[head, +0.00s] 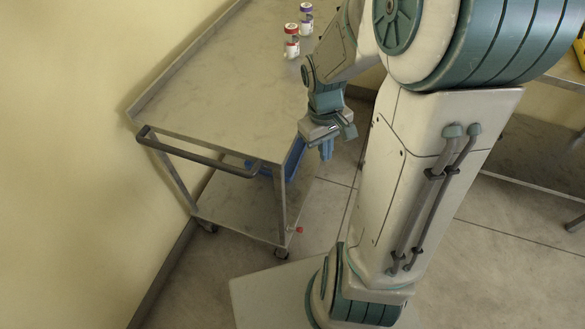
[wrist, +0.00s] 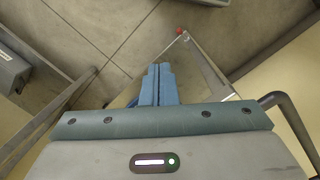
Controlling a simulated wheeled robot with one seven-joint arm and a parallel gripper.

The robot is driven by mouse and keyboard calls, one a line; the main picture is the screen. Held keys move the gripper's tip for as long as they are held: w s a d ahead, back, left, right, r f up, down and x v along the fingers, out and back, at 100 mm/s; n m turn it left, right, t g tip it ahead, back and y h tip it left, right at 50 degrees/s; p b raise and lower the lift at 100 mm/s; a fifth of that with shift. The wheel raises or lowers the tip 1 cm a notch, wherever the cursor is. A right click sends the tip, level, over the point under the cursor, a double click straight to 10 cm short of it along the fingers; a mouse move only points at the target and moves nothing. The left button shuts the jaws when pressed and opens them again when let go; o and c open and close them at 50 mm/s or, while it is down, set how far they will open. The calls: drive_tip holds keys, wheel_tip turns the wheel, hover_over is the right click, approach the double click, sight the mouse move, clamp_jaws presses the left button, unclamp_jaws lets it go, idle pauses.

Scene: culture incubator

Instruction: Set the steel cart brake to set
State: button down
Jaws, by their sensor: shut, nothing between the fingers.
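The steel cart (head: 215,105) stands against the left wall in the head view, with its push handle (head: 200,153) at the near end. A small red knob (head: 299,230) shows low at the cart's near right corner, by the caster; I take it for the brake. The red knob also shows at the top of the wrist view (wrist: 179,31), beyond the fingertips. My gripper (head: 326,150) hangs pointing down beside the cart's right edge, above the knob and apart from it. In the wrist view its blue fingers (wrist: 157,70) are together and empty.
Two small vials, one with a red cap (head: 291,41) and one with a purple cap (head: 306,19), stand on the cart top. A blue object (head: 294,158) is partly visible below the top. A bench (head: 530,150) stands at right. Floor between is clear.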

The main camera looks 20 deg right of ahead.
drive_tip(key=w+d+f+n+y+b, duration=0.1)
drive_tip(key=f+y+b, duration=0.1)
drive_tip(key=f, duration=0.7)
drive_tip(key=w+f+n+y+b, duration=0.1)
drive_tip(key=w+f+y+b, duration=0.1)
drive_tip(key=f, duration=0.8)
drive_tip(key=w+d+f+n+y+b, duration=0.1)
drive_tip(key=f+y+b, duration=0.3)
drive_tip(key=f, duration=0.5)
drive_tip(key=shift+w+d+f+n, duration=0.3)
drive_tip(key=shift+w+n, duration=0.1)
drive_tip(key=shift+w, duration=0.35)
drive_tip(key=b, duration=0.3)
approach(295, 229)
drive_tip(key=w+a, duration=0.2)
drive_tip(key=w, duration=0.1)
drive_tip(key=s+f, duration=0.1)
drive_tip(key=f, duration=0.1)
drive_tip(key=s+f, duration=0.2)
drive_tip(key=shift+s+a, duration=0.1)
drive_tip(key=shift+a, duration=0.3)
